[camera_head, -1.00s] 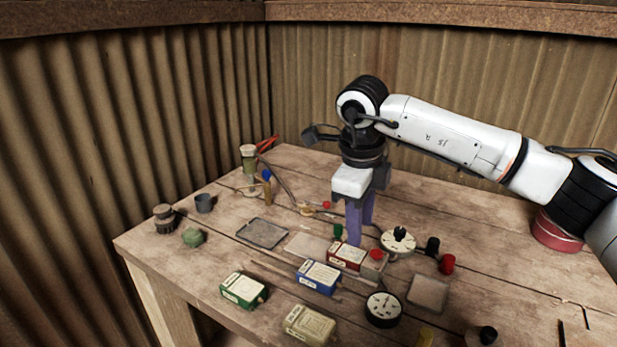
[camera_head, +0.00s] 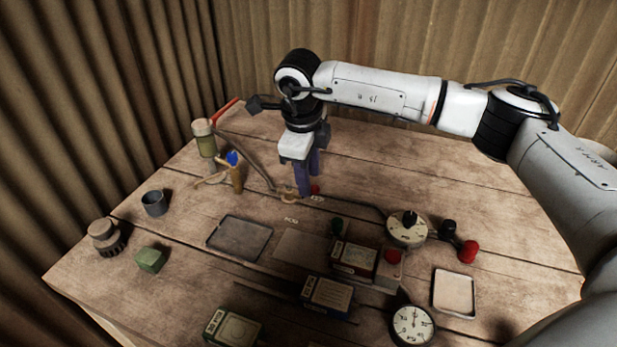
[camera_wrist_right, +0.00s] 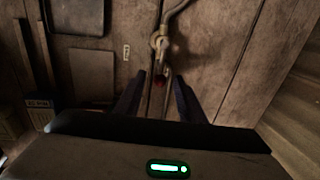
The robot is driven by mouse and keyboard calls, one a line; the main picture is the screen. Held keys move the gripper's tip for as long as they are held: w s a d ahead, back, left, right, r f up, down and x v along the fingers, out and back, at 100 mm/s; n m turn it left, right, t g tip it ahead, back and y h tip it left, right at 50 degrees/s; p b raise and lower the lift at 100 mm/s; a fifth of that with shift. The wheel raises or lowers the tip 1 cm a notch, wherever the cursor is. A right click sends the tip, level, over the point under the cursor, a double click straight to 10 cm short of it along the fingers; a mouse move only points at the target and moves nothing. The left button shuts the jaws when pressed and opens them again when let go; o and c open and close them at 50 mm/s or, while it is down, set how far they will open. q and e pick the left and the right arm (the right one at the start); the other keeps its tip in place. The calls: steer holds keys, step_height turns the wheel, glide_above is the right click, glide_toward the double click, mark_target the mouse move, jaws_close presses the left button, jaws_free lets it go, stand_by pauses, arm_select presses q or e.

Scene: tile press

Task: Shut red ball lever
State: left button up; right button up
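The red ball (camera_head: 315,190) is the small knob of a lever at a brass-coloured fitting (camera_head: 290,195) on the pipe across the table. My right gripper (camera_head: 309,185) points down over the table, its purple-blue fingers right at the ball and partly covering the lever. In the right wrist view the fingers of my right gripper (camera_wrist_right: 158,92) stand apart, with the dim red ball (camera_wrist_right: 160,81) between them and the fitting (camera_wrist_right: 160,42) just beyond. I cannot tell whether either finger touches the ball. My left gripper is out of view.
A blue-knobbed part (camera_head: 233,158) and a capped jar (camera_head: 204,138) stand left of the gripper. A grey tray (camera_head: 239,237), a red box (camera_head: 354,258), a white dial (camera_head: 407,229) and a gauge (camera_head: 412,325) lie nearer. The table behind the pipe is clear.

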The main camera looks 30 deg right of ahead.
steer(key=shift+w+d+f, duration=0.1)
steer(key=shift+d+f, duration=0.05)
steer(key=shift+f, duration=0.45)
steer(key=shift+w+f, duration=0.1)
steer(key=shift+f, duration=0.5)
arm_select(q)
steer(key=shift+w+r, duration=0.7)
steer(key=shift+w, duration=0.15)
arm_select(e)
jaws_close()
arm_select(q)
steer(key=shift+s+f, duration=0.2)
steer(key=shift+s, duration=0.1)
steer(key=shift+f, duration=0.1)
